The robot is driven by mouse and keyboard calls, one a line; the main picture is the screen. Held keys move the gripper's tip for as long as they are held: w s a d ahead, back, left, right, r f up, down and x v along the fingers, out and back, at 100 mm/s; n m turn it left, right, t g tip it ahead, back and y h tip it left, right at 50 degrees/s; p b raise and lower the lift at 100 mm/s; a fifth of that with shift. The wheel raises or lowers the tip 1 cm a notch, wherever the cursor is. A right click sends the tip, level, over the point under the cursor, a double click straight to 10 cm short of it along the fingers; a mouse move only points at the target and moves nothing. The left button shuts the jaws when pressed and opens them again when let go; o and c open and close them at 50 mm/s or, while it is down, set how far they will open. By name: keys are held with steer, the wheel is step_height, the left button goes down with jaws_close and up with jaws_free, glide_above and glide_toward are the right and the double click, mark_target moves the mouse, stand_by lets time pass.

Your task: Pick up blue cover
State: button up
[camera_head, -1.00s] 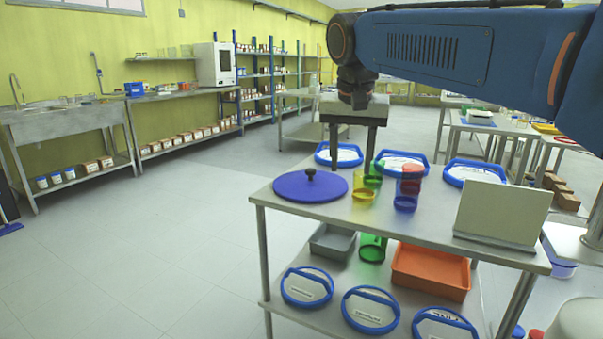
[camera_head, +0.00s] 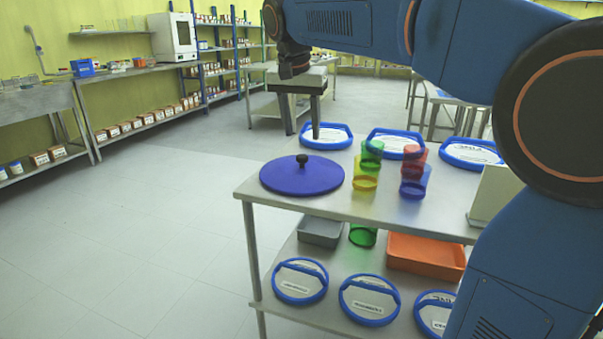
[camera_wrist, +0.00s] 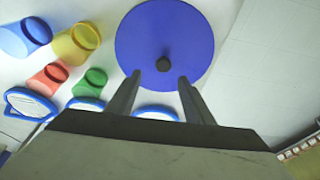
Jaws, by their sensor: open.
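The blue cover (camera_head: 284,182) is a flat round disc with a dark knob (camera_head: 302,159) at its centre. It lies on the left part of the steel table top. In the wrist view the cover (camera_wrist: 140,45) fills the upper middle, and its knob (camera_wrist: 163,64) appears between and just beyond the two fingertips. My gripper (camera_head: 304,136) is open and empty, with fingers pointing down, above and behind the cover in the head view. The fingers also show in the wrist view (camera_wrist: 160,78), apart on either side of the knob's line.
Green, yellow, red and blue cups (camera_head: 414,183) stand right of the cover. Several blue-rimmed white lids (camera_head: 326,137) lie along the table's back. The lower shelf holds a grey tray (camera_head: 320,233), an orange tray (camera_head: 425,262) and more lids. Floor to the left is clear.

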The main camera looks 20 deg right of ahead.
mark_target(302, 156)
steer(key=x, duration=0.4)
steer(key=shift+d+f, duration=0.1)
steer(key=shift+f, duration=0.2)
steer(key=shift+w+a+x, duration=0.1)
steer(key=shift+a+x, duration=0.1)
steer(key=shift+x, duration=1.1)
steer(key=shift+w+a+x, duration=0.1)
steer(key=shift+a+x, duration=0.1)
steer(key=shift+x, duration=1.1)
steer(key=shift+c, duration=0.2)
jaws_close()
steer(key=shift+r, duration=0.15)
